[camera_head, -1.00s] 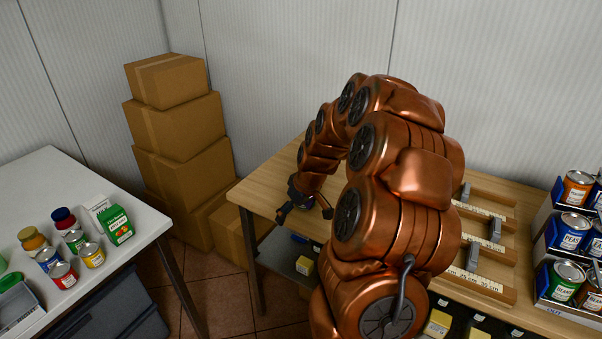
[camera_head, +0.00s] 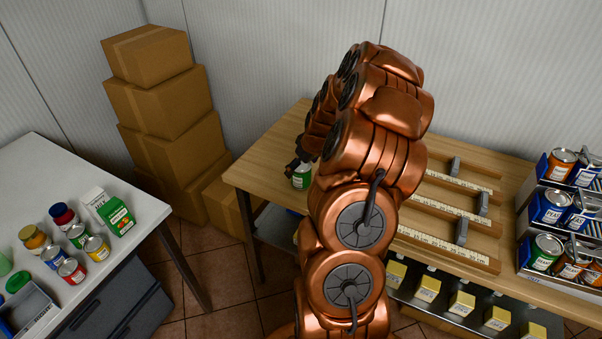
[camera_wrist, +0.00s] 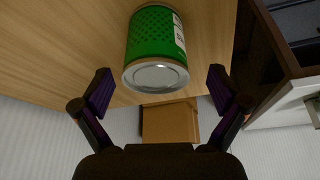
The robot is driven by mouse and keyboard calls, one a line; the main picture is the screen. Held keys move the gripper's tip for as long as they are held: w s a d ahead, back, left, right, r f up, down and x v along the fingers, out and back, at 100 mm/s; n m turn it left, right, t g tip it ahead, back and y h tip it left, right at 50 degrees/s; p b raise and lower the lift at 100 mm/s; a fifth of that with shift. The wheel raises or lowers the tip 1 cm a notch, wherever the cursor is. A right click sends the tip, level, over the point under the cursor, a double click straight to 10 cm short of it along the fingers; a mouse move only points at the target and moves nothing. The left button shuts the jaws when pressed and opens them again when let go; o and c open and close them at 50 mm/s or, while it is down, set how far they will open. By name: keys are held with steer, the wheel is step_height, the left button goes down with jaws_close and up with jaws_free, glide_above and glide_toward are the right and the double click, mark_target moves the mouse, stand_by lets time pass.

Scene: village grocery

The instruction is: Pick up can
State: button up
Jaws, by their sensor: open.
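A green can (camera_head: 301,181) with a white label and silver lid stands near the left end of the wooden table, partly hidden by my arm. In the wrist view the green can (camera_wrist: 153,38) is upper centre, its lid towards me. My gripper (camera_wrist: 160,76) is open there, one finger on each side of the can's near end with space at both sides. It holds nothing. In the head view my gripper (camera_head: 296,164) is a small dark shape at the can, mostly hidden by my arm.
The wooden table (camera_head: 262,163) also bears a slotted rack with rulers (camera_head: 450,215) and tiered can trays (camera_head: 525,255) at right. A white table (camera_head: 35,165) with several cans and a carton stands left. Stacked cardboard boxes (camera_head: 165,105) stand behind, between the tables.

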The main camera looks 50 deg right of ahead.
steer(key=shift+p+x, duration=0.85)
steer(key=shift+x, duration=0.35)
steer(key=shift+d+p+x, duration=0.2)
steer(key=shift+p+x, duration=0.2)
steer(key=shift+x, duration=0.9)
steer(key=shift+s, duration=0.2)
steer(key=shift+c, duration=0.3)
steer(key=c, duration=1.3)
steer(key=shift+r, duration=0.1)
